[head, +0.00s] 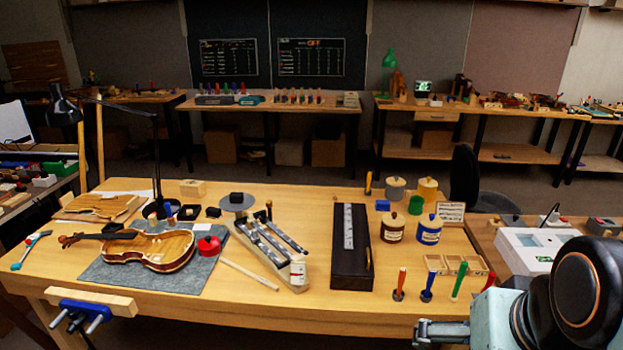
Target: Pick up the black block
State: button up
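A small black block (237,197) sits on a round grey disc (247,205) near the middle of the bench, behind a tray of metal tools. Other dark pieces are a small flat one (213,212) to its left and a long black case (340,270) to its right with a pale strip on top. I cannot tell for certain which one the task means. My gripper (424,332) is low at the right, by the bench's front edge, far from these pieces. Only part of it shows, and whether its fingers are apart is unclear.
A violin (160,250) lies on a grey mat (110,278) at left, by a black lamp (156,160). The tool tray (298,278) stands in front of the disc. Jars (394,230) and coloured-handled tools (459,280) stand at right. The front middle is mostly clear.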

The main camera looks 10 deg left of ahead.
aim_at(235, 197)
jog(key=u, duration=1.2)
jog(key=i, duration=0.15)
